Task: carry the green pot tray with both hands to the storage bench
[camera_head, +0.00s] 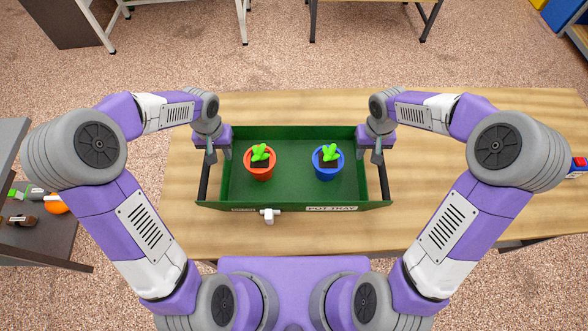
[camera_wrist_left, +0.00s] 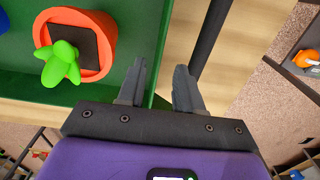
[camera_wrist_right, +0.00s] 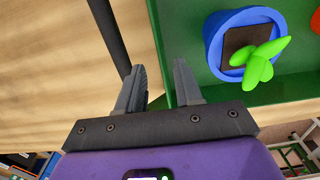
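The green pot tray (camera_head: 225,203) sits on a wooden tabletop, with a dark bar handle at its left (camera_head: 203,184) and right (camera_head: 384,184) ends. An orange pot (camera_head: 261,172) and a blue pot (camera_head: 325,173), each with a green plant, stand upright in it. My left gripper (camera_head: 219,152) is open at the left end wall. In the left wrist view its fingers (camera_wrist_left: 158,88) appear on either side of that wall, with the handle bar (camera_wrist_left: 212,40) outside them. My right gripper (camera_head: 370,152) is open likewise at the right wall. Contact cannot be told.
A small white object (camera_head: 269,215) is at the tray's front wall. The wooden tabletop (camera_head: 480,200) is mostly clear to the right. A dark table (camera_head: 50,240) with small items stands at the left. Other tables (camera_head: 375,1) stand across the speckled floor; which is the storage bench is unclear.

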